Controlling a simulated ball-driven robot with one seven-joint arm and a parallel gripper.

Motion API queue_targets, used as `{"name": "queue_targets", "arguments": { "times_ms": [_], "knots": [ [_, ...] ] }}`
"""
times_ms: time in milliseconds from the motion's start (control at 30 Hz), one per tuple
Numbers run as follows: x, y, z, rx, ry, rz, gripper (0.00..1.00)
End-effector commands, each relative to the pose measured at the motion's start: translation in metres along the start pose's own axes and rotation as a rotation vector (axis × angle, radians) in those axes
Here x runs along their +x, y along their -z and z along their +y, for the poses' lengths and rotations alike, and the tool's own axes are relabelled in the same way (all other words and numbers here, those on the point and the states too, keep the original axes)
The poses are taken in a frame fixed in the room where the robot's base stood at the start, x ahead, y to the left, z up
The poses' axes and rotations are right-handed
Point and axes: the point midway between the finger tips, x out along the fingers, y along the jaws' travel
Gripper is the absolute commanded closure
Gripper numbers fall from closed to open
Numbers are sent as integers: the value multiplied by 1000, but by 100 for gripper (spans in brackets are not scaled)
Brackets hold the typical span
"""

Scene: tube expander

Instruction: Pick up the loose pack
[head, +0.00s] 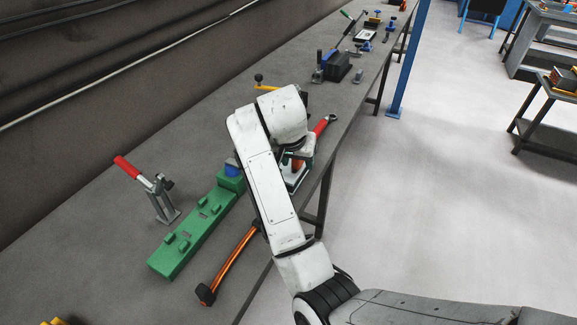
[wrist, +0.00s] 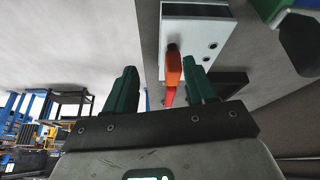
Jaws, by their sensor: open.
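My gripper (head: 297,160) is over the bench's right edge, partly hidden by my arm in the head view. In the wrist view its two green fingers (wrist: 159,68) are spread apart. An orange-red bar-like part (wrist: 173,72) shows between and beyond the fingers, nearer the right one; I cannot tell whether it touches. It stands in front of a pale metal block (wrist: 200,38) with dark holes. The block also shows below the gripper in the head view (head: 294,182). I cannot tell for sure which thing is the loose pack.
On the grey bench (head: 100,215) lie a green fixture (head: 190,238), a red-handled clamp (head: 150,186) and an orange bar with black ends (head: 232,262). A red-handled tool (head: 322,125) lies beyond my gripper.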

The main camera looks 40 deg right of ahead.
Motion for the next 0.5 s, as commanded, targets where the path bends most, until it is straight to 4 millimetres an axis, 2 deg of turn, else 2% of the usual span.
{"name": "queue_targets", "arguments": {
  "times_ms": [33,100,267,367,500],
  "knots": [
    [-12,13,-8,48,-6,-7,45],
    [-23,24,-14,106,-18,-16,45],
    [-38,37,-21,181,-36,-33,45],
    [-35,40,-22,197,-42,-36,45],
    [-15,39,-21,198,-45,-37,45]
  ]
}}
